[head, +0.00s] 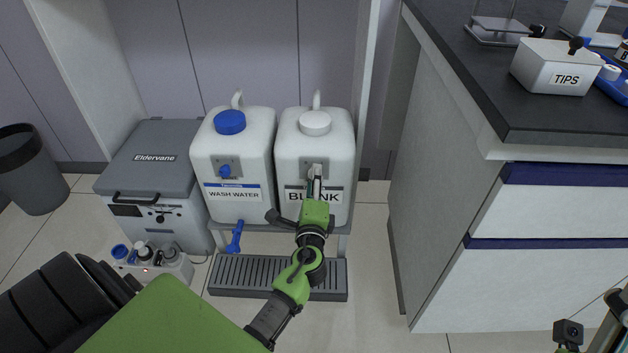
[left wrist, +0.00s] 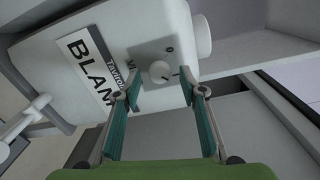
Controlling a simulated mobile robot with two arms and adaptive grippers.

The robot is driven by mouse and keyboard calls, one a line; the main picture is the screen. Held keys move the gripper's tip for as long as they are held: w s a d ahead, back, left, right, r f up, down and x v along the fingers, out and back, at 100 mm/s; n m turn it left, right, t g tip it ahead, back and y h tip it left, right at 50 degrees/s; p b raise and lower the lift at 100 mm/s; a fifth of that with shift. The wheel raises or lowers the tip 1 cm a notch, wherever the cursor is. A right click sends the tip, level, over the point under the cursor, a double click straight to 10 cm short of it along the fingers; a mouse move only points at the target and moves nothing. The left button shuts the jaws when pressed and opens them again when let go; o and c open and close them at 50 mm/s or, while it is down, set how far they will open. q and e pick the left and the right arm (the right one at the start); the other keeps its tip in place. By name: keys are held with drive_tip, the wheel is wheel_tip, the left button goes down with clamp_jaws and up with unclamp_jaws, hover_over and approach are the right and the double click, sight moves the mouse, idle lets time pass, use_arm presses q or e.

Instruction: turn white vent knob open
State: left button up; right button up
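The white vent knob (left wrist: 160,72) sits on a grey plate (left wrist: 147,50) on the white BLANK container (head: 290,150). A short dark mark shows at the knob's lower right edge, and a "0" is printed on the plate. My left gripper (left wrist: 161,88) is open, its two teal-padded fingers on either side of the knob, with a visible gap between them; I cannot tell whether either finger touches it. In the head view my left gripper (head: 315,182) covers the knob in front of the container.
The WASH WATER container (head: 257,140) with a blue cap stands close on the left. A blue tap (head: 235,238) hangs below it, above a slotted drip tray (head: 225,278). A grey Eldervane box (head: 150,165) is further left. A counter cabinet (head: 530,285) stands right.

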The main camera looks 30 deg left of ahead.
use_arm(q)
drive_tip(key=v, duration=1.1)
drive_tip(key=shift+s+r, duration=0.15)
drive_tip(key=shift+s, duration=0.1)
drive_tip(key=shift+d, duration=0.1)
